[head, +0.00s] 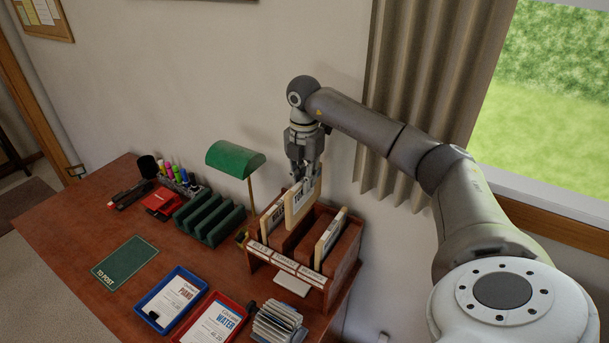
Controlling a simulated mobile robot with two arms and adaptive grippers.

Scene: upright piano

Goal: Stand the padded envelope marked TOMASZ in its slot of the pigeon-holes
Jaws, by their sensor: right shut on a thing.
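My right gripper (306,178) points down and is shut on the envelope's top edge. The envelope's lower end is at the middle of the pigeon-holes, between other envelopes; I cannot tell how deep it sits in a slot. A second envelope (273,217) stands in a slot to its left, and another (331,238) to its right. White name labels run along the front edge. My left gripper is not in view.
A green desk lamp (236,158) stands close behind and left of the pigeon-holes. A green rack (210,217), a blue tray (172,300), a red tray (215,320) and a stack of cards (277,325) are nearby. The wall and curtain (425,75) lie behind.

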